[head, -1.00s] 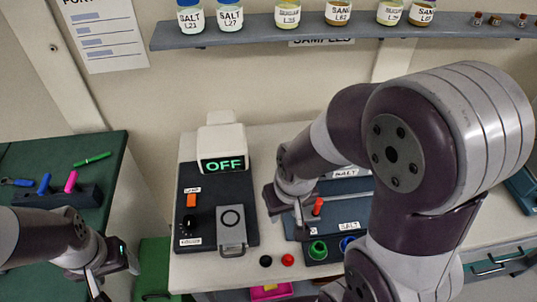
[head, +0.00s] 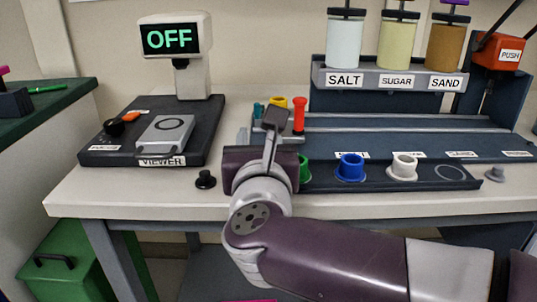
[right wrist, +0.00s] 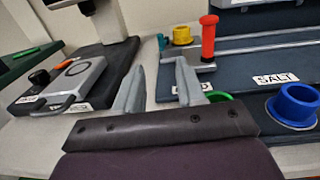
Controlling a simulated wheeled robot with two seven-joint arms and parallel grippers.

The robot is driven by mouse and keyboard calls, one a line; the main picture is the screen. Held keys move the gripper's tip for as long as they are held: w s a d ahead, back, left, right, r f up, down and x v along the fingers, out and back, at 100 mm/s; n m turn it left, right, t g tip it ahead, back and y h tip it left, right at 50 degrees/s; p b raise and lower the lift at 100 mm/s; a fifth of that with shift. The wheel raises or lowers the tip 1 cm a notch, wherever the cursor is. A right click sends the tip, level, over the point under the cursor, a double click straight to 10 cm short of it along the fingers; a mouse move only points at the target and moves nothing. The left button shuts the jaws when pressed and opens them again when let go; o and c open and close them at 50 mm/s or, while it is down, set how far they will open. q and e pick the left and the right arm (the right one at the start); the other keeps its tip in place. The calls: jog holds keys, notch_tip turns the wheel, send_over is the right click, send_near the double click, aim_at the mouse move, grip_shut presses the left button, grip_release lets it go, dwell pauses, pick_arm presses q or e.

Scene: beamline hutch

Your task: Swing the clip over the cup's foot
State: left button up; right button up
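A red upright handle (head: 299,115) stands on the dark station, and a grey metal bar (right wrist: 197,66) at its foot, seemingly the clip, shows in the right wrist view. A yellow cup (head: 278,102) stands just behind the handle; it also shows in the right wrist view (right wrist: 181,35). My right gripper (head: 277,122) is in front of them, and in the right wrist view its two fingers (right wrist: 160,66) are apart with nothing between. The right finger overlaps the bar's left end there; I cannot tell whether they touch. My left gripper is out of view.
A green cup (head: 305,169), partly hidden by my gripper, a blue cup (head: 350,168) and a white cup (head: 403,167) stand along the front rail.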

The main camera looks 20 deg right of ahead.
aim_at(257, 106)
jog(key=b+x, duration=0.1)
jog(key=x, duration=1.1)
jog(key=shift+w+r, duration=0.1)
jog(key=shift+w, duration=0.25)
